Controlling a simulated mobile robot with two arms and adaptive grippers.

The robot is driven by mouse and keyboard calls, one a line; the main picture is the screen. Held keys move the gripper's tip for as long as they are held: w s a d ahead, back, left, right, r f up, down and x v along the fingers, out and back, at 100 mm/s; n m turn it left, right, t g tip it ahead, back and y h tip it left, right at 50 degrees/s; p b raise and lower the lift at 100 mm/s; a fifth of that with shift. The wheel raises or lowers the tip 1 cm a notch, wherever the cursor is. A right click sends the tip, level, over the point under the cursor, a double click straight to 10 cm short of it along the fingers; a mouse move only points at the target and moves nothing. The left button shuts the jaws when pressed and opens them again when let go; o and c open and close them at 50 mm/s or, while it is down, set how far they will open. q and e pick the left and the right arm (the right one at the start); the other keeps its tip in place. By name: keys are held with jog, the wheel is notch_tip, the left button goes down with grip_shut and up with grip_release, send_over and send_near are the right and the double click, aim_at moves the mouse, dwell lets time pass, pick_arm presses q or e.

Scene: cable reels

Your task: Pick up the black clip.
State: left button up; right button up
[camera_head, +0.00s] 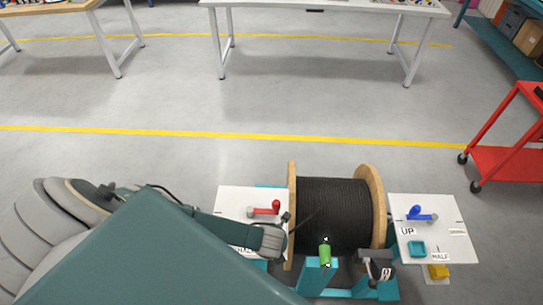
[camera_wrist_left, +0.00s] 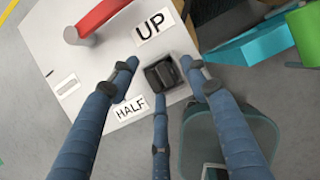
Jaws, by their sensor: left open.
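In the head view, my left gripper (camera_head: 277,236) is over the front right part of the left white board (camera_head: 232,200), close to the cable reel. The clip is not clearly visible there. My right gripper is not in view.
A cable reel (camera_head: 334,212) with wooden flanges stands right of my left gripper. A red lever (camera_head: 266,208) rises from the left board. The right board (camera_head: 445,215) has a blue lever (camera_head: 418,214). A red cart (camera_head: 510,160) stands at right.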

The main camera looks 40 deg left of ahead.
pick_arm(q)
grip_shut()
jog(key=shift+r, duration=0.1)
notch_tip(320, 180, up, 20)
jog(key=shift+b, duration=0.35)
dwell(0.4)
notch_tip(320, 180, up, 5)
jog(key=p, duration=0.6)
